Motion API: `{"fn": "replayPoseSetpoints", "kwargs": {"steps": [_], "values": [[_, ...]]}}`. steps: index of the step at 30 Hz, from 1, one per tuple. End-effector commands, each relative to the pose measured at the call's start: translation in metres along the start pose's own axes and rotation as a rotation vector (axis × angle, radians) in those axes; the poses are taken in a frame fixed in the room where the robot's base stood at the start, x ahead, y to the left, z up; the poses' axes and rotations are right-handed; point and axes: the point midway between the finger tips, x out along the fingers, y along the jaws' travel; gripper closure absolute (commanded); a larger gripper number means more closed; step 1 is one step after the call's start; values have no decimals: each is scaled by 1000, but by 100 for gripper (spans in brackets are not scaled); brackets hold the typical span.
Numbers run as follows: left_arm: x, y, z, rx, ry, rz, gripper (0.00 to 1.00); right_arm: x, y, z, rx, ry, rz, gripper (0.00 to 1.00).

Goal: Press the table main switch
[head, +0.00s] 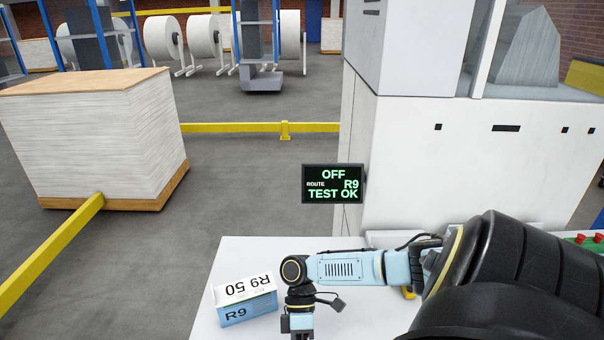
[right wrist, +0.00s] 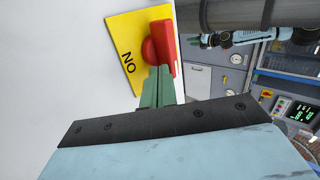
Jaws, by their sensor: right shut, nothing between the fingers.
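In the right wrist view, a red switch knob (right wrist: 163,45) stands out from a yellow plate (right wrist: 127,35) on a white surface. The plate carries the sideways letters "ON". My right gripper (right wrist: 158,75) has its green fingers shut with nothing between them. The fingertips overlap the knob's lower part in the picture; I cannot tell whether they touch it. In the head view, a dark display (head: 333,184) reads "OFF", "ROUTE R9", "TEST OK". My right arm crosses the white table (head: 235,255) there, and its fingers are out of sight. My left gripper is not in view.
A blue and white box (head: 246,302) marked "R9 50" sits on the table left of my arm. A white machine (head: 440,170) stands behind the table. A paper stack (head: 90,135) on a pallet and yellow floor rails (head: 240,128) lie beyond.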

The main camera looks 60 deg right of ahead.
Motion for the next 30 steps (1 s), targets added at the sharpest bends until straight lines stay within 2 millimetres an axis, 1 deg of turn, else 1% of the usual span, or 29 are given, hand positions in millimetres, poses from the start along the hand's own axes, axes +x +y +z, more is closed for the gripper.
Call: {"fn": "replayPoseSetpoints", "kwargs": {"steps": [5, 8, 11, 12, 15, 21, 25, 30], "values": [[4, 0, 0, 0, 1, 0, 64, -5, 6, 2, 3, 2, 2, 100], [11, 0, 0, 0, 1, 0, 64, -15, 17, 6, 5, 6, 4, 100], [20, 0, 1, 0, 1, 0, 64, -30, 30, 12, 7, 8, 4, 100], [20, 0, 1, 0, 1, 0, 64, -42, 28, 11, 5, 9, 6, 100], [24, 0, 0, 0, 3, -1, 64, -66, 27, 12, 5, 8, 5, 100], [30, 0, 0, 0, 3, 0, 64, -105, 26, 14, 6, 7, 3, 100], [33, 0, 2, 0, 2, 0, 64, -119, 25, 14, 5, 7, 2, 100], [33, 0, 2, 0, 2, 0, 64, -126, 24, 15, 5, 6, 0, 100]]}}
